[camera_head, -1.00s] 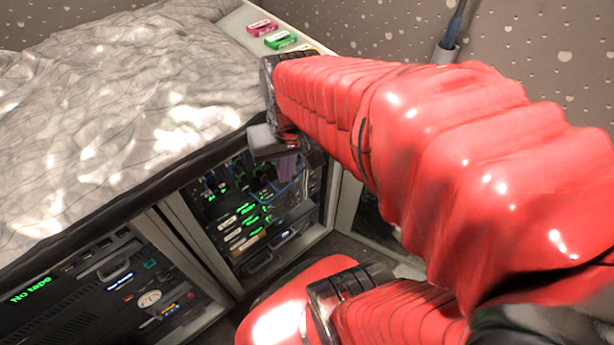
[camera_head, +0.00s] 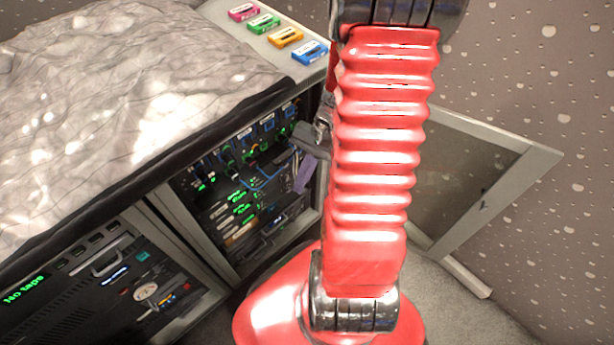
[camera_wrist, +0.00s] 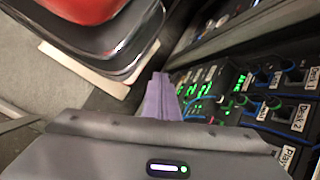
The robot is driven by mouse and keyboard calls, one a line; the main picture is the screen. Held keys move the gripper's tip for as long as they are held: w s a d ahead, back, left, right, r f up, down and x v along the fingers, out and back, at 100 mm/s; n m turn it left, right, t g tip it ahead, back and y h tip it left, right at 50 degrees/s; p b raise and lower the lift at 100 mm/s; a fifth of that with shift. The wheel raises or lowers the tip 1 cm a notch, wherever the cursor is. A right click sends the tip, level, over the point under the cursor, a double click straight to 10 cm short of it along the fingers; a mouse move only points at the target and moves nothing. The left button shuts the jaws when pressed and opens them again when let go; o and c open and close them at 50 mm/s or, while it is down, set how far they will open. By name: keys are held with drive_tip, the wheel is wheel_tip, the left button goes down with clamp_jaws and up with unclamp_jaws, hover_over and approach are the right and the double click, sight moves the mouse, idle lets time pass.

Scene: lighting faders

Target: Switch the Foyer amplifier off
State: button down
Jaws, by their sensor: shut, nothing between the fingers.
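The rack (camera_head: 184,232) stands open under the draped cover, holding dark units with green-lit labels (camera_head: 243,207), blue cables and sockets. No label reading Foyer is legible, so I cannot tell which unit or switch is the Foyer amplifier's. My gripper (camera_head: 300,188) has purple fingers, shut and empty, in front of the right part of the rack opening. In the wrist view the shut fingers (camera_wrist: 160,78) point toward the lower units, with green-lit labels (camera_wrist: 200,82) just right of them. Contact with the rack cannot be told.
An open door (camera_head: 480,185) stands to the right of the rack. A blue cable (camera_wrist: 275,130) runs by sockets labelled Desk 1 and Desk 2. Cassettes in pink, green, orange and blue (camera_head: 310,52) lie on top. A second unit (camera_head: 110,270) at lower left shows "No tape".

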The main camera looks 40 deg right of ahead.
drive_tip(key=d+f+m+t, duration=0.35)
drive_tip(key=f+m, duration=0.25)
drive_tip(key=f, duration=0.3)
drive_tip(key=w+d+f+m+t, duration=0.1)
drive_tip(key=d+f+m+t, duration=0.1)
drive_tip(key=f+m+t, duration=0.55)
drive_tip(key=d+f+m+t, duration=0.1)
drive_tip(key=d+f+m, duration=0.3)
drive_tip(key=f, duration=0.7)
drive_tip(key=w+d+f+m+t+h, duration=0.1)
drive_tip(key=d+f+m+h, duration=0.4)
drive_tip(key=d, duration=0.3)
drive_tip(key=shift+w+f+m+t+h, duration=0.2)
drive_tip(key=shift+f+m+t+h, duration=0.1)
drive_tip(key=shift+f+m+h, duration=0.15)
drive_tip(key=shift+w+d, duration=0.1)
drive_tip(key=r+x, duration=0.1)
drive_tip(key=x, duration=1.2)
drive_tip(key=shift+w, duration=0.55)
drive_tip(key=shift+f, duration=0.1)
